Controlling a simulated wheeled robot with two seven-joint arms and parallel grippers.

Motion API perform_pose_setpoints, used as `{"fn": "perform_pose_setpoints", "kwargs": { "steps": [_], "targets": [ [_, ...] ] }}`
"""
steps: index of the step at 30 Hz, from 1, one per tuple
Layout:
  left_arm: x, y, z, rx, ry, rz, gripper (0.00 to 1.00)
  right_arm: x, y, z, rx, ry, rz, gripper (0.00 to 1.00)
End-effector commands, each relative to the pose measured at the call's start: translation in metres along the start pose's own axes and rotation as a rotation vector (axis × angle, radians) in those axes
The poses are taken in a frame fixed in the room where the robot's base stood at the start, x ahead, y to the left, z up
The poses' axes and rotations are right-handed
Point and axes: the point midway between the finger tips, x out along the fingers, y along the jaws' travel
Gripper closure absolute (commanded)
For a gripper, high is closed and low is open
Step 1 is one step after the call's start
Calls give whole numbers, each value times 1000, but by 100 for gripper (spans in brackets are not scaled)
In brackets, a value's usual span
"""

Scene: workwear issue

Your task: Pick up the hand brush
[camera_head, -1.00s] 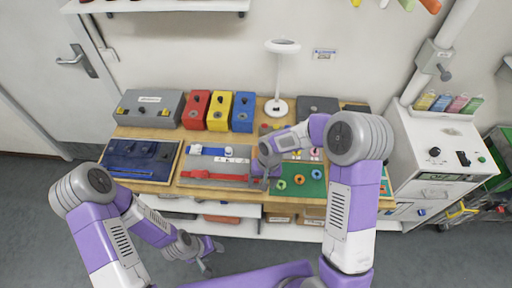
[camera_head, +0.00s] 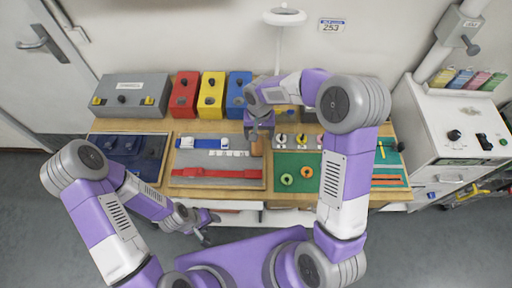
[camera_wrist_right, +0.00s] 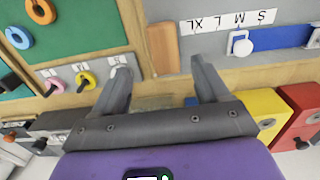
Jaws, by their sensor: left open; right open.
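A plain brown block-like piece (camera_head: 257,146), which may be part of the hand brush, lies at the right edge of the grey tray. It also shows in the right wrist view (camera_wrist_right: 164,48), just beyond the fingertips; no bristles can be made out. My right gripper (camera_head: 262,126) is over the table beside this piece, on its far side. In the wrist view its two fingers (camera_wrist_right: 160,75) are apart, with nothing clearly held between them. My left gripper (camera_head: 206,226) is open and empty in front of the table, low at its near edge.
The grey tray (camera_head: 190,160) holds a blue-and-white strap and a red strap. A green board (camera_head: 285,165) with rings is to its right. Red (camera_head: 184,95), yellow (camera_head: 211,96) and blue (camera_head: 238,95) boxes and a lamp (camera_head: 285,17) stand behind. A white cabinet (camera_head: 440,115) is at right.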

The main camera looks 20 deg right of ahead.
Motion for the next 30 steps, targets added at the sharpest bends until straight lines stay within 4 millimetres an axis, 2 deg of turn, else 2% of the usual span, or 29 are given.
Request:
{"fn": "perform_pose_setpoints", "kwargs": {
  "steps": [2,11,18,22,28,30],
  "targets": [
    [6,-2,0,0,0,0,46,9,0,0,0,-1,0,26],
    [6,-2,0,0,1,0,46,39,-2,-1,0,-2,1,26],
    [8,-3,-1,0,1,0,46,73,-6,-4,0,-2,0,26],
    [8,-3,-1,0,1,0,46,81,-6,-4,0,0,0,26],
    [8,-3,-1,0,1,0,46,81,-6,-4,0,1,-1,26],
    [8,-3,-1,0,1,0,46,81,-6,-4,0,1,-1,35]
  ]
}}
